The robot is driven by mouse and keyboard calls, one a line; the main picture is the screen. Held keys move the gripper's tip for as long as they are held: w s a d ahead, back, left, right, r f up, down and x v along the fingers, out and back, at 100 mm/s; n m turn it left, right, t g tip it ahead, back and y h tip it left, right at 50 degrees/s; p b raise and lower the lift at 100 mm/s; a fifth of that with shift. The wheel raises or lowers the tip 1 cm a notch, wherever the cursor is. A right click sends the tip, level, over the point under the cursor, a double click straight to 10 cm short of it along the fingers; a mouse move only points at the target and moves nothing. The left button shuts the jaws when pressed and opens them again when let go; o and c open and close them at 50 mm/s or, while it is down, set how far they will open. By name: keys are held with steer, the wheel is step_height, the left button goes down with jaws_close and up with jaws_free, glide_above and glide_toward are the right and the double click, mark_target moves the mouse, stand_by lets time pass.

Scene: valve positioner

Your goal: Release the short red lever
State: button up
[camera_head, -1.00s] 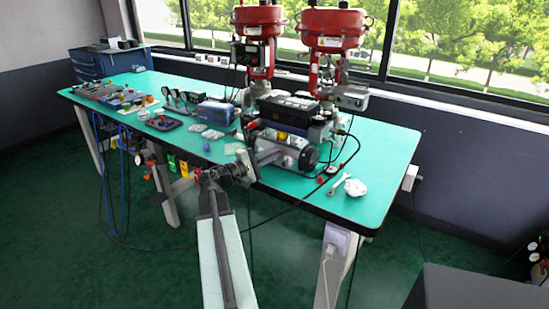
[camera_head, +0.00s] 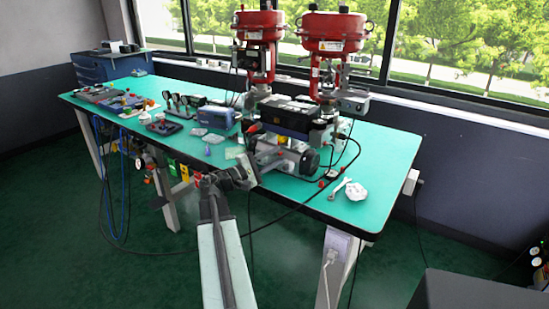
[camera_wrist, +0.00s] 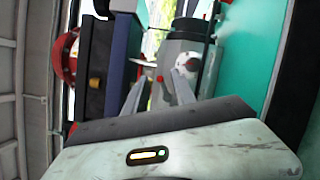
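A small red piece (camera_wrist: 160,79), which looks like the short red lever, shows in the wrist view between my gripper's two pale fingertips. Whether they touch it is not clear. My gripper (camera_wrist: 160,84) is open, with a clear gap between its fingers. In the head view my gripper (camera_head: 256,164) is beside the front of the grey and dark device (camera_head: 296,155) on the green bench. A small red spot (camera_head: 281,153) shows on the device there, close to the gripper; it is too small to identify surely. A larger dark-red handle (camera_head: 254,128) sits higher at the device's left.
Two red actuators (camera_head: 335,32) stand behind the device. Black cables loop over the green bench (camera_head: 385,165). A wrench (camera_head: 339,188) and a crumpled white cloth (camera_head: 356,193) lie at right. Gauges and small parts fill the left side. A blue cabinet (camera_head: 108,65) stands at back left.

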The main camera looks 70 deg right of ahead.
steer(key=b+v, duration=0.1)
steer(key=v, duration=0.6)
steer(key=shift+w+a, duration=0.25)
steer(key=shift+a, duration=0.05)
steer(key=shift+f, duration=0.1)
